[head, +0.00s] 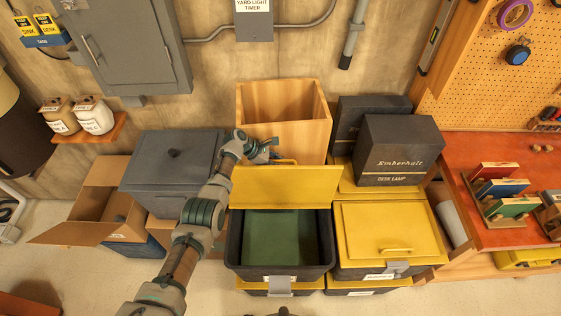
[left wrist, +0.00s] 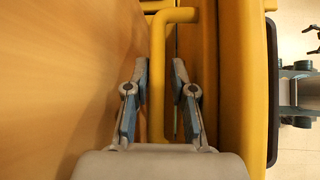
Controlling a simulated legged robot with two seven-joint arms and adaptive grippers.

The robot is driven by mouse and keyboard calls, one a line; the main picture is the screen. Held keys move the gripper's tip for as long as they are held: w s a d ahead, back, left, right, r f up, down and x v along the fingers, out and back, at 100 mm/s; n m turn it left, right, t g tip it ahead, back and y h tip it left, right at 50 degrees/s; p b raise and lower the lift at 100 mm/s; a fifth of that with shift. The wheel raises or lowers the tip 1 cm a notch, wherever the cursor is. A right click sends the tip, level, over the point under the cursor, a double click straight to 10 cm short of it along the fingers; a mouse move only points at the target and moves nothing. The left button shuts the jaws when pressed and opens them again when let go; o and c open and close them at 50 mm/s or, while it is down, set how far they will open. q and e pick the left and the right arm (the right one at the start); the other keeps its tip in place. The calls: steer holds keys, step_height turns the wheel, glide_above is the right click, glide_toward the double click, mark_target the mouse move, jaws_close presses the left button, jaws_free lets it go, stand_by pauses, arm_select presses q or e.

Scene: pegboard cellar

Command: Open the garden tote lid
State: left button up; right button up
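The tote (head: 233,240) with the raised lid is a dark bin in the middle of the head view; its label is too small to read. Its yellow lid (head: 282,187) stands up at the back edge, and a green interior shows. The lid's yellow handle is on the far side, by the wooden box. My left gripper (head: 272,150) is behind the lid's top edge. In the left wrist view, my left gripper's fingers (left wrist: 159,68) are apart, one on each side of the handle bar (left wrist: 158,95), with gaps visible. My right gripper is not seen clearly in either view.
A tall wooden box (head: 290,110) stands close behind the lid. A closed yellow-lidded tote (head: 385,222) is at the right, with dark boxes (head: 400,145) behind it. A grey lidded bin (head: 150,180) and open cardboard box (head: 95,205) are at the left.

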arm_select(q)
steer(key=shift+w+r, duration=0.15)
steer(key=shift+r, duration=0.05)
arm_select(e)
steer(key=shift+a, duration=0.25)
arm_select(q)
steer(key=shift+a+r, duration=0.15)
steer(key=v, duration=1.1)
steer(key=shift+a, duration=0.35)
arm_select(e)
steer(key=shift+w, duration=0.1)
